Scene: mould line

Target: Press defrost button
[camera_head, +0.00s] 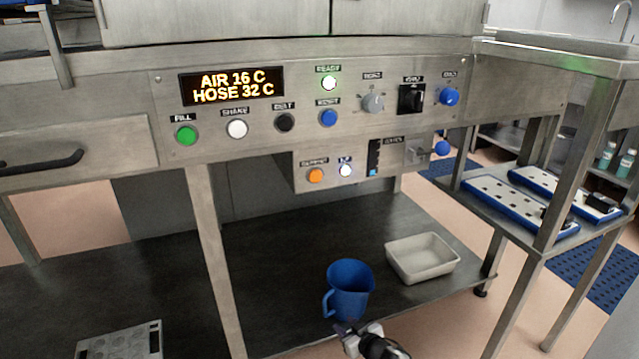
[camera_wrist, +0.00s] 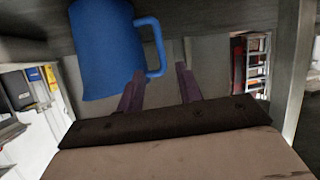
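An orange button (camera_head: 315,175) sits on the lower steel panel, under a small label that may read defrost but is too blurred to be sure. A white lit button (camera_head: 345,170) is just right of it. My gripper (camera_head: 347,326) is low in the head view, well below the panel, by the blue jug (camera_head: 348,288). In the wrist view my gripper (camera_wrist: 158,84) has its two dark fingers apart, with nothing held between them. The jug (camera_wrist: 104,50) and its handle show beyond the fingertips; I cannot tell whether they touch.
The upper panel has a display (camera_head: 232,86), a green button (camera_head: 186,135), a blue button (camera_head: 328,118) and several other controls. A blue knob (camera_head: 442,148) juts from the lower panel's right. A white tub (camera_head: 422,258) stands on the dark lower shelf (camera_head: 290,326).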

